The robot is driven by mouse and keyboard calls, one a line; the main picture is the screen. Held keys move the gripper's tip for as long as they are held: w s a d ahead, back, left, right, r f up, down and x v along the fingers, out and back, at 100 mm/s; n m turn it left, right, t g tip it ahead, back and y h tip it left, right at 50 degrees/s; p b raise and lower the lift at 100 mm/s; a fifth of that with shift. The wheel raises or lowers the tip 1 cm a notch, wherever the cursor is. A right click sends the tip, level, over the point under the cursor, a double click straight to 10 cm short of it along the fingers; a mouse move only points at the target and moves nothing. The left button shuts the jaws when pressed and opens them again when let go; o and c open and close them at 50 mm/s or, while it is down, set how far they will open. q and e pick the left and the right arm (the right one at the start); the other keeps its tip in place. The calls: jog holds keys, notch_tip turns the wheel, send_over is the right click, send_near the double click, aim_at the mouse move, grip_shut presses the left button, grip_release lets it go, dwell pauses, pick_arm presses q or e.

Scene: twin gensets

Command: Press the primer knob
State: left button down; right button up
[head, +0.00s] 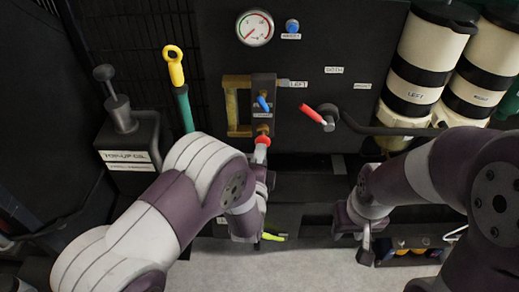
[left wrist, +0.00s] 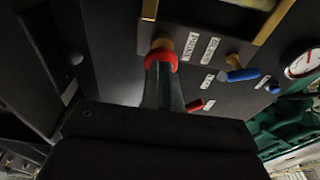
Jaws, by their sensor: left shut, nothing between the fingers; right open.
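The primer knob (head: 262,140) is a red cap on a brass stem, low on the dark panel under the blue bleed lever (head: 262,103). In the left wrist view the red knob (left wrist: 161,54) sits at the tip of my left gripper (left wrist: 164,88), beside a label that seems to read PRIMER. The left gripper (head: 262,163) is shut and empty, its fingertips at the knob; they look in contact, but I cannot tell how far the knob is pressed. My right gripper (head: 366,246) is open and empty, low at the right, away from the panel controls.
A red-handled lever (head: 319,116) sits right of the knob. A gauge (head: 255,28) and blue knob (head: 292,26) are above. A yellow-handled green tool (head: 176,72) and an oil can (head: 120,113) stand left. Striped canisters (head: 418,65) are at the right.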

aim_at(263, 138)
pick_arm(q)
jog(key=shift+w+r, duration=0.1)
jog(key=shift+w, duration=0.05)
pick_arm(e)
jog(key=shift+w, duration=0.25)
pick_arm(q)
jog(key=shift+w+r, duration=0.15)
jog(key=shift+w, duration=1.1)
pick_arm(e)
jog(key=shift+s, duration=0.15)
jog(key=shift+s, duration=0.1)
